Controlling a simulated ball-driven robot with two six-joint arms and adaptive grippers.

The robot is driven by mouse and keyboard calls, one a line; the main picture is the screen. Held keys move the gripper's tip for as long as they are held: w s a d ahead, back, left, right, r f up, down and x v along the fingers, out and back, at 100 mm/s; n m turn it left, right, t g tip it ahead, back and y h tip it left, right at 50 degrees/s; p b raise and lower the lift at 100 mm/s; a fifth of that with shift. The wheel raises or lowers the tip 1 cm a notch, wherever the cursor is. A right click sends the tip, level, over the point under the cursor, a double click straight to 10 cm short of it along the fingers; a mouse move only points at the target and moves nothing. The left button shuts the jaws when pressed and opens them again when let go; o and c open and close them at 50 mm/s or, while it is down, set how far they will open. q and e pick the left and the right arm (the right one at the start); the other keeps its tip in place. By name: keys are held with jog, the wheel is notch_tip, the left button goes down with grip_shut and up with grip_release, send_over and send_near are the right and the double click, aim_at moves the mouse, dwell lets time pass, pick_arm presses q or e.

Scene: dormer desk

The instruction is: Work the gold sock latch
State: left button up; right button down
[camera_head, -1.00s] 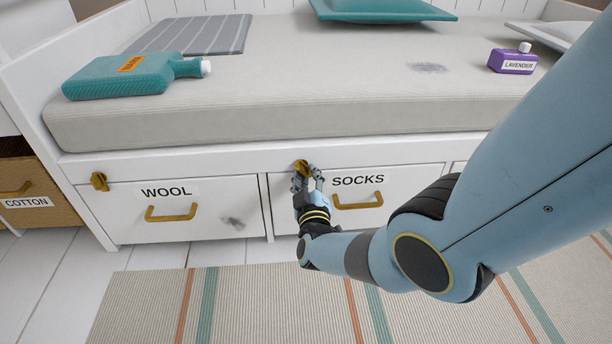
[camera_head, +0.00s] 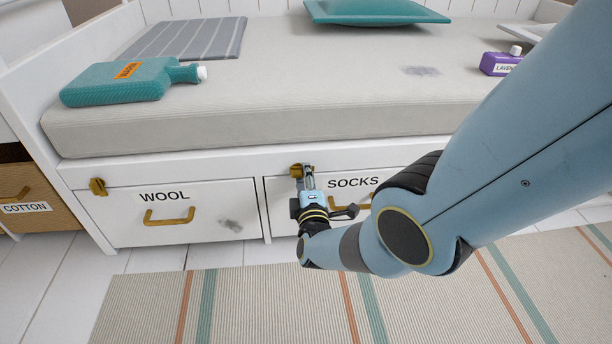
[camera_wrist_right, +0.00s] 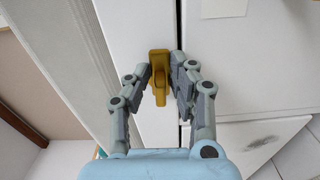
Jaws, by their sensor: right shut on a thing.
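The gold sock latch (camera_head: 295,171) is on the white frame, at the upper left of the SOCKS drawer (camera_head: 281,200). It also shows in the right wrist view (camera_wrist_right: 160,88), where it lies between the finger pads. Its long side runs along the frame rail, as the wrist picture is turned sideways. My right gripper (camera_head: 303,172) is shut on the latch, and its fingers hide part of it in the head view. It also shows in the right wrist view (camera_wrist_right: 163,76) with a finger on each side. My left gripper is out of view.
The WOOL drawer (camera_head: 210,208) with its own gold latch (camera_head: 98,187) is at left. A teal bottle (camera_head: 115,90) and purple LAVENDER bottle (camera_head: 495,67) lie or stand on the mattress (camera_head: 300,100). The striped rug (camera_head: 250,300) is clear.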

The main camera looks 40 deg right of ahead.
jog(key=shift+a+n, duration=0.1)
jog(key=shift+n, duration=0.3)
jog(key=c, duration=1.4)
grip_release()
jog(key=shift+o, duration=0.2)
jog(key=shift+s, duration=0.1)
jog(key=v, duration=1.2)
